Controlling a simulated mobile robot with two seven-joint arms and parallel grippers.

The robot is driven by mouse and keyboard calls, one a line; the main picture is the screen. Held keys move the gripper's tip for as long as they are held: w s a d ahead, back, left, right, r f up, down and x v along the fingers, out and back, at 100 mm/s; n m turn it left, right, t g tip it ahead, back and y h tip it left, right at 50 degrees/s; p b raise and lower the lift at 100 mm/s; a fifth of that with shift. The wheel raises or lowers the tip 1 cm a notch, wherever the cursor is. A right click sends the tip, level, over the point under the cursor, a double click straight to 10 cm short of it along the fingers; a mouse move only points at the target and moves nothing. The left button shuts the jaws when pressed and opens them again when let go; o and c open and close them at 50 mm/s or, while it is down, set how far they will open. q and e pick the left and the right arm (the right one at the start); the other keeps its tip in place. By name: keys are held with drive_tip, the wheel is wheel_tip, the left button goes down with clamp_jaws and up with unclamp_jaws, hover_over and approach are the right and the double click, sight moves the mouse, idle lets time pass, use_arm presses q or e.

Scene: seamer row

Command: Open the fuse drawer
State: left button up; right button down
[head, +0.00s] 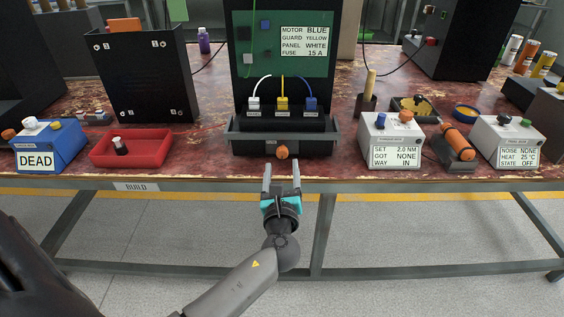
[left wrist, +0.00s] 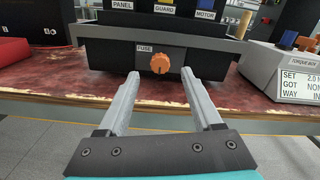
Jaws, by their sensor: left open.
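The fuse drawer (head: 254,145) is a dark front at the base of the black panel unit, at the table's front edge. In the left wrist view the fuse drawer (left wrist: 110,55) carries a FUSE label and an orange knob (left wrist: 160,63). The orange knob also shows in the head view (head: 282,152). The drawer looks shut. My left gripper (head: 281,170) is open and empty, just in front of the knob. In the left wrist view its fingers (left wrist: 160,80) point at the knob, one on each side of it in the picture. My right gripper is not in view.
A red tray (head: 130,160) and a blue DEAD box (head: 48,150) stand left of the drawer.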

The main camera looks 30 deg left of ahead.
sight(282, 155)
use_arm(q)
drive_tip(key=shift+b+x, duration=0.45)
drive_tip(key=shift+x, duration=1.75)
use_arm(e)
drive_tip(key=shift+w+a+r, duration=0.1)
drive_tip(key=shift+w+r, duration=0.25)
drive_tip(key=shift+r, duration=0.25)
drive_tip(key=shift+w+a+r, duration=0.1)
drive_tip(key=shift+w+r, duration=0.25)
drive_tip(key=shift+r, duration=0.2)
use_arm(q)
clamp_jaws()
